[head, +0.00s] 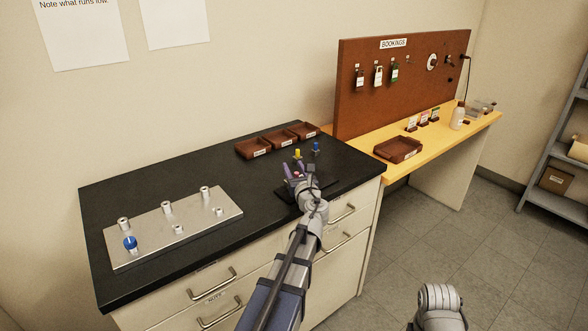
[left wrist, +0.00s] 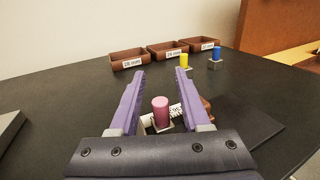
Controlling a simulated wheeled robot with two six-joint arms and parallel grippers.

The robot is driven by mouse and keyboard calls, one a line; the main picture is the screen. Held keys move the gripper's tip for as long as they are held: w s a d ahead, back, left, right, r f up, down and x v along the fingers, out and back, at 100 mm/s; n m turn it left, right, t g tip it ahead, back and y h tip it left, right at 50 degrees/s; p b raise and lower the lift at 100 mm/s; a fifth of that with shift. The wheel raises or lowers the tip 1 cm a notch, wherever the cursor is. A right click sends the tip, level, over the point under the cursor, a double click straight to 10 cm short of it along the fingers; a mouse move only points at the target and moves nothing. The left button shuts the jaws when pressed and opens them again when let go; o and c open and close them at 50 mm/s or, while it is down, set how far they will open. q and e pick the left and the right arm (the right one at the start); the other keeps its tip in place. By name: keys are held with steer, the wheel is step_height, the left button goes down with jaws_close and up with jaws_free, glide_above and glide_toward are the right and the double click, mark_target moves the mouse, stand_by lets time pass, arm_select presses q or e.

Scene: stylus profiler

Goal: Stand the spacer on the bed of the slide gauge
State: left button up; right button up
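A pink cylinder (left wrist: 160,112) stands upright on a small pale block in the left wrist view, which may be the spacer on the gauge bed. A white scale strip with dark marks (left wrist: 176,109), seemingly part of the slide gauge, lies just behind it. The dark base plate (left wrist: 250,126) extends to the right. My left gripper (left wrist: 160,72) is open, its purple fingers on either side of the cylinder with visible gaps. In the head view, my left gripper (head: 294,170) is low over the gauge and hides much of it. My right gripper is out of view.
Yellow (head: 297,153) and blue (head: 316,147) cylinders stand on small blocks behind the gauge. Labelled brown trays (head: 253,147) line the back. Bare black benchtop (head: 235,180) lies between.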

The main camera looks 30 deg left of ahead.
arm_select(q)
steer(key=shift+r, duration=0.1)
steer(key=shift+r+p, duration=0.25)
steer(key=shift+p, duration=0.1)
steer(key=v, duration=1.2)
steer(key=shift+f, duration=0.1)
